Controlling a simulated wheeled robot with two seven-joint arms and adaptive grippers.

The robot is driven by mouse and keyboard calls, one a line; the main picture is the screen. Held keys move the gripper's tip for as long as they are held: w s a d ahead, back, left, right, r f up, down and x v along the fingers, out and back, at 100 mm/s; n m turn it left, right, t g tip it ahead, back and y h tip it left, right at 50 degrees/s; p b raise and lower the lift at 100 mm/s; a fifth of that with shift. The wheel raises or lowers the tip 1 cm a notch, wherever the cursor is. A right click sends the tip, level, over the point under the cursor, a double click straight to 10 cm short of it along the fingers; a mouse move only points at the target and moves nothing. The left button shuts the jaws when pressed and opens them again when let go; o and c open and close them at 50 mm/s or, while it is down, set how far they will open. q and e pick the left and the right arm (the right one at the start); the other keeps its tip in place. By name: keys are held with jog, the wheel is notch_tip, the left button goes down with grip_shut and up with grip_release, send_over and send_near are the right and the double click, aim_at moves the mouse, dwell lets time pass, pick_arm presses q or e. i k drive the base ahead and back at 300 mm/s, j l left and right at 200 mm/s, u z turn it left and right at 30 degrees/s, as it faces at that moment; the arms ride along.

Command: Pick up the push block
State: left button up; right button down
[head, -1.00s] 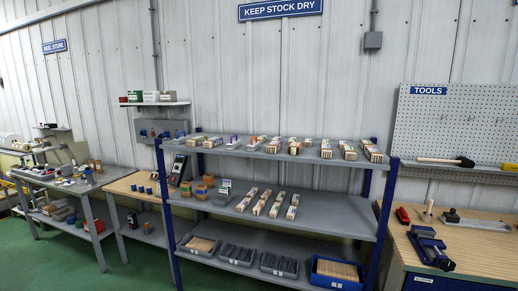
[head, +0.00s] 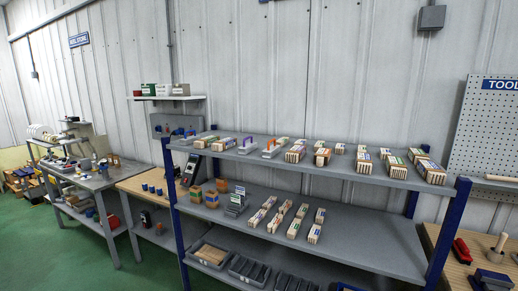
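I cannot tell for certain which thing is the push block. Flat grey pieces with raised handles, one purple (head: 248,146) and one orange (head: 273,148), lie on the left part of the top shelf of the blue-post rack (head: 340,168). A red block-like thing (head: 462,251) and an upright wooden peg (head: 498,246) are on the wooden bench at the right edge. Neither of my grippers is in view.
Bundled sticks (head: 430,171) line the top shelf, with more on the middle shelf (head: 370,247), which is bare at right. Grey bins (head: 248,270) fill the bottom. A grey table (head: 100,181) stands left. Green floor (head: 60,245) is open at front left.

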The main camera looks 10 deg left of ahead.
aim_at(271, 151)
jog(key=i+l+u, duration=0.2)
jog(key=i+u, duration=0.15)
jog(key=i, duration=0.15)
jog(key=i+l+u, duration=0.35)
jog(key=i, duration=0.1)
